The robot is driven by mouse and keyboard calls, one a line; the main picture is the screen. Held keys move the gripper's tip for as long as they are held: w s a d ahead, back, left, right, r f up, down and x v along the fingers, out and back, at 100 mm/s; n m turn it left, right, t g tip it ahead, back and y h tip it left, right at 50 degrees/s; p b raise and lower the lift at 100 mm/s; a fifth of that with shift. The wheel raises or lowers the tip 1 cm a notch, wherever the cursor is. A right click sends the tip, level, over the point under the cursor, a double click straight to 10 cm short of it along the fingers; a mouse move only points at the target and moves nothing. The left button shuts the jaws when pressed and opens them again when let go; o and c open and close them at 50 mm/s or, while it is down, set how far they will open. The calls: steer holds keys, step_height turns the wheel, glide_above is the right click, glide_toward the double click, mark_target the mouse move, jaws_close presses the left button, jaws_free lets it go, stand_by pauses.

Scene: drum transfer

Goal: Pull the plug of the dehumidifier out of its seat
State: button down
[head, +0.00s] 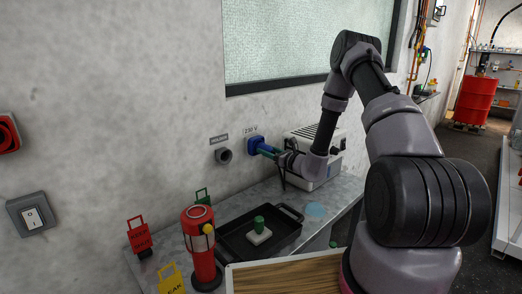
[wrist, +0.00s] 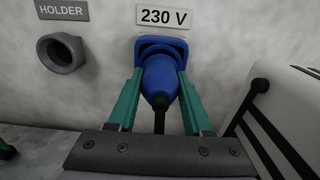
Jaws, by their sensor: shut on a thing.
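The blue plug (wrist: 160,78) sits in the blue wall seat (wrist: 146,44) under the 230 V label, with its black cable coming out toward me. My gripper (wrist: 160,85) has its green fingers on both sides of the plug and is shut on it. In the head view my gripper (head: 272,151) reaches the blue seat (head: 254,144) from the right, and the plug is mostly hidden there. The dehumidifier (head: 315,155) is the pale box on the bench, just right of my gripper; its edge shows in the wrist view (wrist: 295,100).
An empty grey holder (head: 223,156) is on the wall left of the seat. A wooden board (head: 285,275) is at the front.

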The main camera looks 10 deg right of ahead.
mark_target(272, 152)
steer(key=shift+v, duration=2.25)
steer(key=v, duration=0.4)
steer(key=shift+s+d, duration=0.2)
steer(key=shift+s, duration=0.05)
